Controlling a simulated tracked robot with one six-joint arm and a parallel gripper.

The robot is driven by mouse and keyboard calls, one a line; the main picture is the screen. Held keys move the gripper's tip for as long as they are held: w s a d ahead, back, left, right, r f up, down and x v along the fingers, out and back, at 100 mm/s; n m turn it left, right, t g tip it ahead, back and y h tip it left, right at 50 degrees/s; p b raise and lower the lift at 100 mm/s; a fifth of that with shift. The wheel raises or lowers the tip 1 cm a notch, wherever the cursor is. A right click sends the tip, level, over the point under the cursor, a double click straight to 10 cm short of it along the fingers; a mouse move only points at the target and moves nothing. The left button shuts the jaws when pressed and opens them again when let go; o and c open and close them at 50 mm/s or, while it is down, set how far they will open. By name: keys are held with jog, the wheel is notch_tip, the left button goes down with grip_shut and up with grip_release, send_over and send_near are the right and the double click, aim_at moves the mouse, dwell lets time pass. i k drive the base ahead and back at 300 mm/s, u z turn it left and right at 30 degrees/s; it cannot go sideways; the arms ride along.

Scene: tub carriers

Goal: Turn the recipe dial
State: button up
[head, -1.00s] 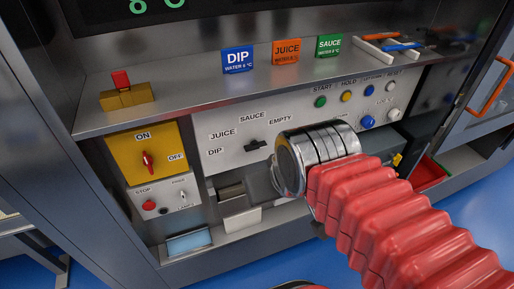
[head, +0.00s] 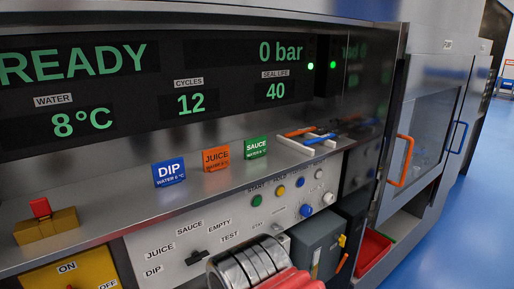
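The recipe dial (head: 196,257) is a black knob on the pale panel (head: 165,266) at the lower middle of the head view. Labels DIP, JUICE, SAUCE, EMPTY and TEST curve around it. Its pointer direction is too small to tell. My arm's silver wrist (head: 250,268) and red sleeve enter at the bottom edge, just right of the dial. My gripper's fingers are out of the frame.
A shelf above the panel holds blue DIP (head: 169,172), orange JUICE (head: 216,158) and green SAUCE (head: 256,147) cards. A yellow block with a red button (head: 41,208) stands left. The display (head: 90,80) reads READY, 8°C, 0 bar. Blue floor (head: 455,230) lies clear at right.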

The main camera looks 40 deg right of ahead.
aim_at(197, 256)
jog(key=z, duration=0.4)
jog(key=k, duration=1.1)
jog(key=u, duration=0.85)
jog(key=i, duration=0.5)
jog(key=u, duration=0.1)
